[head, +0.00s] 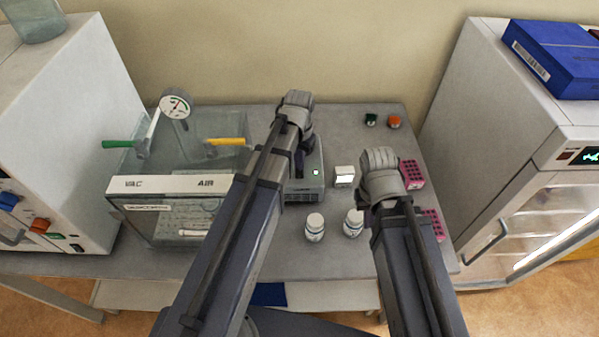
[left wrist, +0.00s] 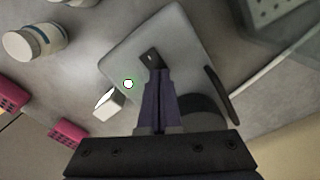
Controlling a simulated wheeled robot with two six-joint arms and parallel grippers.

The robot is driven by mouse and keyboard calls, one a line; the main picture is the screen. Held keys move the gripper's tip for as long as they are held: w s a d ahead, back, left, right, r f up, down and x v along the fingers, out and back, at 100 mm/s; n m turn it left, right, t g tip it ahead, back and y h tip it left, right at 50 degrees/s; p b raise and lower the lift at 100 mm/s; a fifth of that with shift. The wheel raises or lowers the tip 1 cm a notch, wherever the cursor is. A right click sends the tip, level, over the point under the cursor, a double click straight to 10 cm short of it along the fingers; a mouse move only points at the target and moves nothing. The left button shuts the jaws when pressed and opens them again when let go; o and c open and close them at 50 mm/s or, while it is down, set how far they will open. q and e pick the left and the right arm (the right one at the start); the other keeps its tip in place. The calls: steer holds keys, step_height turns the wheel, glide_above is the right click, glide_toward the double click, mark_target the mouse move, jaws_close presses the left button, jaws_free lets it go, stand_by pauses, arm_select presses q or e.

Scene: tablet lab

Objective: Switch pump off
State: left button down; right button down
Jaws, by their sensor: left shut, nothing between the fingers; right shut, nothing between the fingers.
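The pump (head: 303,191) is a grey box on the bench, partly hidden behind my left arm. A small green light (head: 316,172) glows on its top and also shows in the left wrist view (left wrist: 128,84). In the left wrist view the pump top (left wrist: 176,32) carries a dark switch (left wrist: 151,56). My left gripper (left wrist: 157,72) is shut and empty, its fingertips over the pump top right beside the switch; I cannot tell whether they touch. My right gripper (head: 364,214) is shut and empty above the bench, to the right of the pump.
A clear vacuum chamber (head: 160,185) with green and yellow valve handles and a gauge (head: 175,103) stands left. Two white bottles (head: 314,228) (head: 353,223), a small white box (head: 344,176) and pink racks (head: 411,174) stand right. Cabinets flank the bench.

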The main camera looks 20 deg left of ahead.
arm_select(q)
steer(key=shift+f, duration=0.25)
step_height(320, 180, up, 7)
steer(key=p, duration=0.6)
steer(key=shift+r+p, duration=0.1)
steer(key=shift+p, duration=0.3)
